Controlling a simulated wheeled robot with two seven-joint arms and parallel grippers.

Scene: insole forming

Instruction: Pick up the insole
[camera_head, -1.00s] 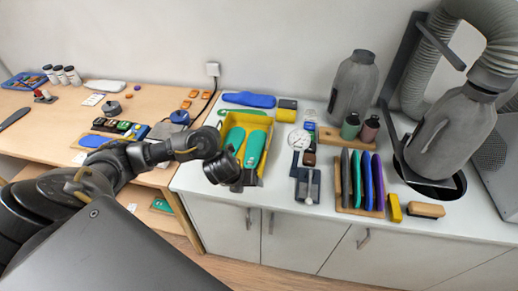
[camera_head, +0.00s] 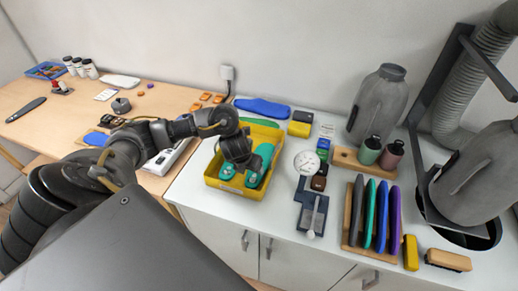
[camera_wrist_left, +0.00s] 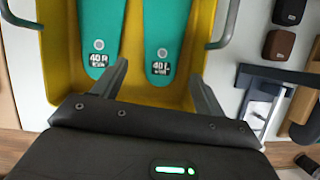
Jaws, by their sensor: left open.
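Two teal-green insoles lie side by side in a yellow tray (camera_head: 262,132) on the white counter. In the left wrist view, the left one (camera_wrist_left: 100,35) is marked 40 R and the right one (camera_wrist_left: 164,35) 40 L. In the head view the right-hand insole (camera_head: 262,165) shows beside my gripper, and the other is partly hidden by my arm. My left gripper (camera_head: 242,168) is over the near end of the tray. In the wrist view its open, empty fingers (camera_wrist_left: 158,78) point at the insoles' near ends. My right gripper is not in view.
A dial gauge (camera_head: 306,163) and a dark blue caliper-like tool (camera_head: 312,212) lie right of the tray. A wooden rack (camera_head: 352,240) holds several coloured insoles further right. A blue insole (camera_head: 262,108) lies behind the tray.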

